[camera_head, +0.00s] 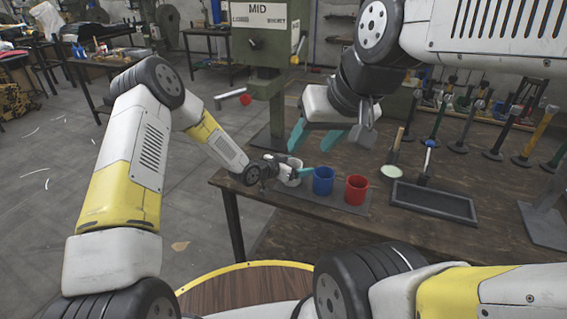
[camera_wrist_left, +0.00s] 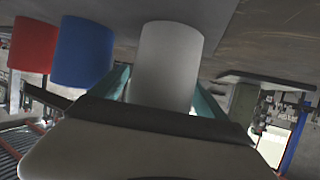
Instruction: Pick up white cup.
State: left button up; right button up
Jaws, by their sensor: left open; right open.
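The white cup (camera_head: 292,177) stands upright on a grey mat (camera_head: 325,201) near the table's left edge, partly hidden by my left gripper. My left gripper (camera_head: 300,174) is open at the cup, with a teal finger showing on the near side. In the left wrist view the white cup (camera_wrist_left: 165,65) lies between the two teal fingers of my left gripper (camera_wrist_left: 162,90); I cannot tell whether they touch it. My right gripper (camera_head: 325,135) is open and empty, above the table and in front of the green press.
A blue cup (camera_head: 323,181) and a red cup (camera_head: 356,190) stand on the mat just right of the white cup. A black tray (camera_head: 433,202) lies further right, with several hammers (camera_head: 500,135) behind it. A green press (camera_head: 266,60) rises behind the cups.

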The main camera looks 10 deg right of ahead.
pick_arm(q)
jog(key=shift+c, duration=0.5)
jog(key=c, duration=1.3)
jog(key=shift+c, duration=0.2)
jog(key=shift+r, duration=0.5)
jog(key=r, duration=0.2)
jog(key=shift+s+a+r, duration=0.3)
jog(key=shift+a, duration=0.05)
jog(key=s+a+r, duration=0.1)
jog(key=s+a, duration=0.9)
jog(key=a, duration=0.1)
jog(key=shift+s+r, duration=0.15)
jog(key=shift+s, duration=0.05)
